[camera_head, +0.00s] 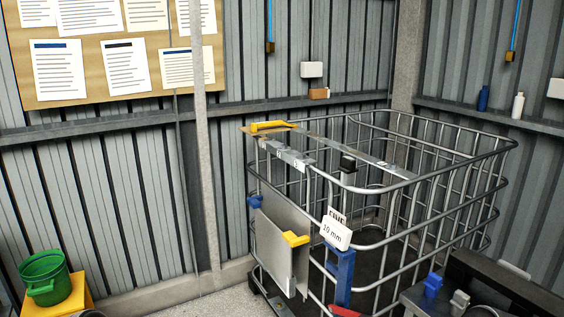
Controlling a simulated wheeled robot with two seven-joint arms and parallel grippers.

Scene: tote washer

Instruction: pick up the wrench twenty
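I cannot make out a wrench marked twenty in the head view. A white tag reading "10 mm" (336,233) hangs at the front of a grey metal cage (372,241), above a blue upright piece (341,272). Another white tag is partly hidden behind it. Small pale labels (283,153) sit on a strip along the cage's upper left; their writing is too small to read. Neither of my grippers is in view.
A grey panel with a yellow handle (295,238) hangs on the cage front. Another yellow handle (272,126) lies on its top. A green bucket (45,277) stands at lower left. Small blue (433,285) and grey (460,301) pieces sit at lower right.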

